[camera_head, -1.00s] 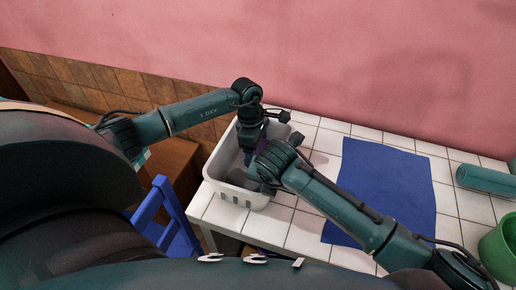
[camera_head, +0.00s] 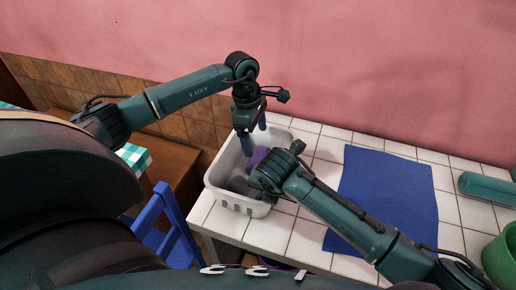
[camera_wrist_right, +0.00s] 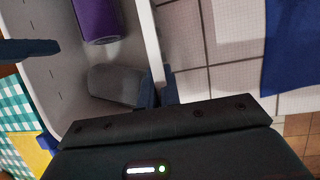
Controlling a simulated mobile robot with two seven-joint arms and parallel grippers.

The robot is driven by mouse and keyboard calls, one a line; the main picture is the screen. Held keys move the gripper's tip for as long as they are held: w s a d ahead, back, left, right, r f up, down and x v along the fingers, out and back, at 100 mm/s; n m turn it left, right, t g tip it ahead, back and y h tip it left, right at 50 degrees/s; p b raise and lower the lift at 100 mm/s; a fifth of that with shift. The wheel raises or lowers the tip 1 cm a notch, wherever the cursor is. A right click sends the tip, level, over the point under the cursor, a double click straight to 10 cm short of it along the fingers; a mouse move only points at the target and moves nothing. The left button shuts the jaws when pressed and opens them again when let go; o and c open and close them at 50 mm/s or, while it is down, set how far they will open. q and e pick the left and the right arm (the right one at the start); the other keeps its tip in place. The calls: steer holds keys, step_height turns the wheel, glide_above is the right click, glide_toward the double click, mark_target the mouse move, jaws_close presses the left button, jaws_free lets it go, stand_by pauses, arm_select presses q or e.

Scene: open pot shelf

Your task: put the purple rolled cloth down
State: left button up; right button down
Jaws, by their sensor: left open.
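The purple rolled cloth (camera_head: 259,156) lies inside the white basket (camera_head: 219,163), near its right wall. It also shows in the right wrist view (camera_wrist_right: 96,18), with one end visible. My left gripper (camera_head: 254,141) is open and empty above the basket, its fingers pointing down over the cloth and apart from it. A grey roll (camera_wrist_right: 115,82) lies in the basket near the right gripper.
The basket stands at the left end of a white tiled table (camera_head: 310,240). A blue mat (camera_head: 390,195) lies flat to the right. A teal roll (camera_head: 487,187) and a green pot (camera_head: 500,258) are at the far right. A blue chair (camera_head: 172,225) stands left of the table.

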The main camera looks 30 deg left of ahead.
arm_select(q)
steer(key=shift+a+r, duration=0.2)
steer(key=shift+r, duration=1.55)
arm_select(e)
steer(key=c, duration=1.5)
jaws_free()
steer(key=shift+c, duration=0.2)
